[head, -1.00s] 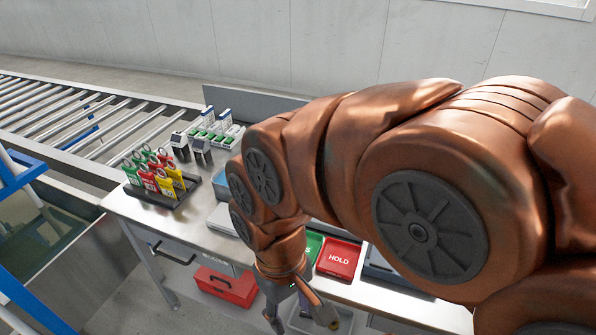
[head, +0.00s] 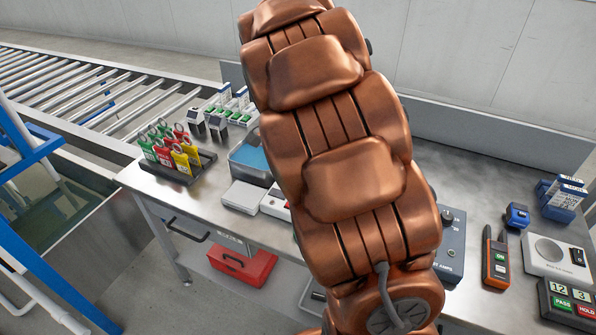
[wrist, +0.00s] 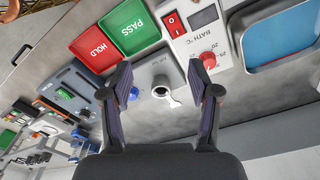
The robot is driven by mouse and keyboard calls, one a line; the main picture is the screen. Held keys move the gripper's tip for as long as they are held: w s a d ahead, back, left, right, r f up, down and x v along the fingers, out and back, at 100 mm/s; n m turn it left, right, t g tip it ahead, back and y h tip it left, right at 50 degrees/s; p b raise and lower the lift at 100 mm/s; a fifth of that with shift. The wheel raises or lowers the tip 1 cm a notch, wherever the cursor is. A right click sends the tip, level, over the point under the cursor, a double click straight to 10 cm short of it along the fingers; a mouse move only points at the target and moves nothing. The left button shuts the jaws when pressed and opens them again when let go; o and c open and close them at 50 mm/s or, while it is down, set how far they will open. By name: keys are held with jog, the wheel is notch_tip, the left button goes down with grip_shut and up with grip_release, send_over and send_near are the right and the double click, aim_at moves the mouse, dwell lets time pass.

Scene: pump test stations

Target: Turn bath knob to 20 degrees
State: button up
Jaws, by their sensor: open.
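The bath knob (wrist: 208,60) is a small red dial on a white control box (wrist: 190,42) marked BATH °C, with a 20 printed beside it. Its exact pointing is too small to read. My gripper (wrist: 160,75) is open in the wrist view. The knob shows just beside its right fingertip, outside the gap, with no clear contact. The blue-filled bath (wrist: 258,68) lies right of the box. In the head view, the bath (head: 238,172) is left of my arm, which hides the gripper and part of the white box (head: 272,207).
A grey fixture with a round opening (wrist: 160,91) shows between the fingers. Green PASS (wrist: 128,26) and red HOLD (wrist: 94,47) trays lie left of the control box. A tag rack (head: 178,172) stands at the bench's left end; instruments fill the right.

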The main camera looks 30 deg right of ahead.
jog(key=w+d+f+m, duration=0.2)
jog(key=w, duration=0.1)
jog(key=w+d+f+m, duration=0.2)
jog(key=w+d, duration=0.1)
jog(key=w+d+f+m+b, duration=0.1)
jog(key=w+d+f+m, duration=0.1)
jog(key=w+d, duration=0.1)
jog(key=shift+w+f+t, duration=0.3)
jog(key=shift+f, duration=0.05)
jog(key=shift+w+d+f+m, duration=0.3)
jog(key=shift+f, duration=0.05)
jog(key=shift+w+f+p, duration=0.2)
jog(key=shift+f+p, duration=0.8)
jog(key=shift+f, duration=2.85)
jog(key=c, duration=1.2)
